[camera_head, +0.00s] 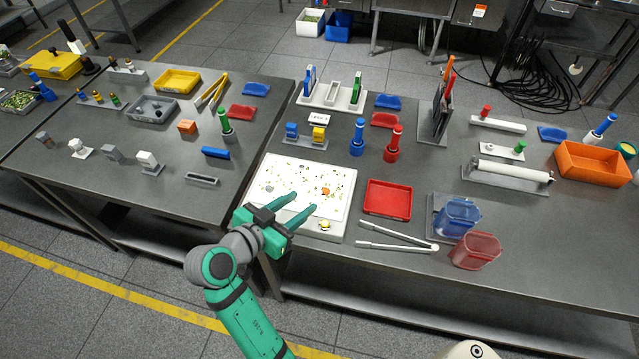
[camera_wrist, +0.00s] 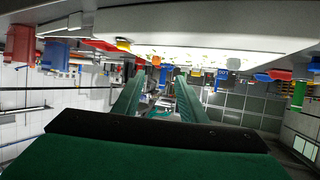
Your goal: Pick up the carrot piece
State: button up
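The carrot piece (camera_head: 326,191) is a small orange lump on a white board (camera_head: 300,172) scattered with small green bits. It also seems to be the orange spot (camera_wrist: 156,60) between the fingertips in the wrist view, which looks upside down. My gripper (camera_head: 304,202) is teal, open and empty. Its two fingers reach over the front part of the board, pointing right towards the carrot piece. The carrot piece is apart from the fingertips in the head view. The fingers also show spread apart in the wrist view (camera_wrist: 160,76).
A red tray (camera_head: 388,198) stands right of the board, with white tongs (camera_head: 397,237) in front of it. A yellow-topped item (camera_head: 325,225) sits at the board's front edge. Blue (camera_head: 357,137) and red (camera_head: 393,144) upright tools stand behind. A blue bin (camera_head: 457,216) and red bin (camera_head: 475,250) stand right.

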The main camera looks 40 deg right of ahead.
aim_at(325, 191)
jog(key=x, duration=0.9)
jog(key=shift+s+d+f, duration=0.2)
jog(key=shift+s+d, duration=0.15)
jog(key=shift+a, duration=0.1)
grip_shut()
